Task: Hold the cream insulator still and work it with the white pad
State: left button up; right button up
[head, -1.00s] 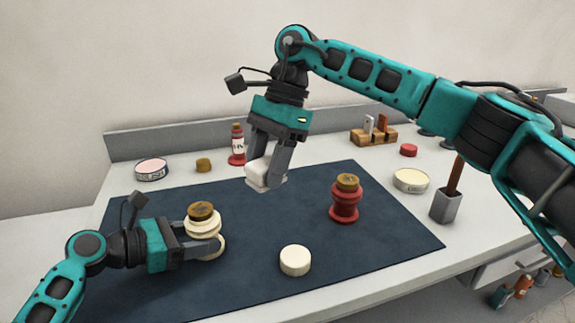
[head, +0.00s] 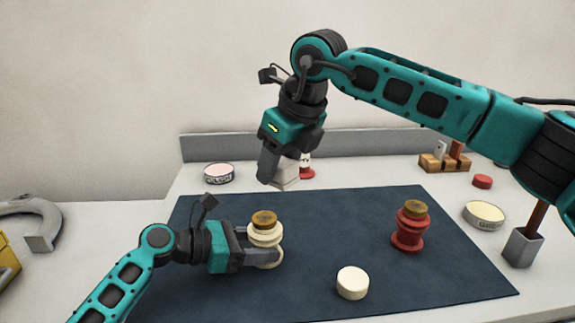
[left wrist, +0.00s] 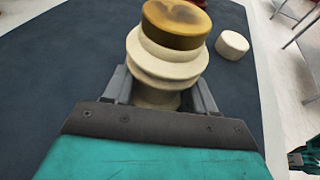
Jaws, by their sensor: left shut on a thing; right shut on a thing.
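The cream insulator (head: 266,233) with a brown cap stands upright on the dark mat (head: 330,225). My left gripper (head: 264,257) is shut on its lower part; the left wrist view also shows the insulator (left wrist: 165,62) between the fingers. My right gripper (head: 283,180) is above the mat's back edge, up and slightly right of the insulator, shut on the white pad (head: 287,175). The pad is apart from the insulator and partly hidden by a finger.
A red insulator (head: 410,228) and a cream round block (head: 352,283) stand on the mat to the right. A round tin (head: 219,173) is at the back left, another tin (head: 484,215) at the right, beside a grey holder (head: 522,247).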

aim_at(275, 215)
jog(key=shift+f, duration=3.45)
jog(key=shift+a+f, duration=0.45)
jog(key=shift+a, duration=0.05)
jog(key=shift+w+a+f, duration=0.1)
jog(key=shift+w+a, duration=0.05)
jog(key=shift+a, duration=1)
jog(key=shift+w+a, duration=0.1)
jog(key=shift+a, duration=1.05)
jog(key=shift+s+d, duration=0.15)
jog(key=shift+d, duration=1.3)
jog(key=shift+s+d, duration=0.1)
jog(key=shift+d, duration=1.35)
jog(key=shift+a+r, duration=0.1)
jog(key=shift+r, duration=3.95)
pick_arm(q)
jog(key=o, duration=0.9)
jog(key=shift+c, duration=0.2)
